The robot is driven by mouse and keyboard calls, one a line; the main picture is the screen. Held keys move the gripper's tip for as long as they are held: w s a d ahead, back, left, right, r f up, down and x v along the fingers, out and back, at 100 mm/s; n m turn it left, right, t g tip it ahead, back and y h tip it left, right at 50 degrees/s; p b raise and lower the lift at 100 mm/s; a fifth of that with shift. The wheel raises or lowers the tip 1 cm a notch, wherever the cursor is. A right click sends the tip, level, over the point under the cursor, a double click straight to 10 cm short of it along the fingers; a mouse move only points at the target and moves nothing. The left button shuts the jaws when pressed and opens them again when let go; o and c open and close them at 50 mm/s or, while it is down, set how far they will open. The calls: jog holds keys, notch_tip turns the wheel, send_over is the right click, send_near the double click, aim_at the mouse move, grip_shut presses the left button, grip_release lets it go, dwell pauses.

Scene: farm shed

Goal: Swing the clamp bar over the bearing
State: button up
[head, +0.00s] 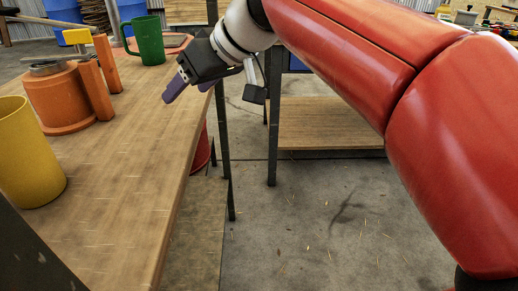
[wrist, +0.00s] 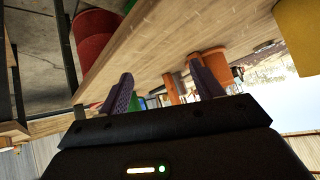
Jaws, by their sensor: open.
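An orange round base (head: 58,98) stands on the wooden table. A grey metal piece, perhaps the bearing (head: 48,68), lies on top of it. Two orange upright posts (head: 96,90) stand at its right side. A long grey bar with a yellow end block (head: 77,36), perhaps the clamp bar, shows behind and above the base. My gripper (head: 187,92) is open and empty, off the table's right edge and apart from the fixture. In the wrist view, the orange base (wrist: 214,64) and posts (wrist: 171,88) appear beyond my purple fingers, which touch nothing.
A yellow cup (head: 28,155) stands at the table's near left and a green mug (head: 149,40) at its far end. Blue barrels (head: 64,12) are behind. A red container (wrist: 92,35) is beneath the table edge. The table's near middle is clear.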

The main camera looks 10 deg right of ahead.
jog(key=s+d+f+m+h, duration=0.4)
jog(key=s+d+f, duration=0.2)
jog(key=d+f, duration=0.3)
jog(key=shift+s+d+f+m+t+b, duration=0.2)
jog(key=shift+d+f+m+t+b, duration=0.15)
jog(key=shift+d, duration=0.55)
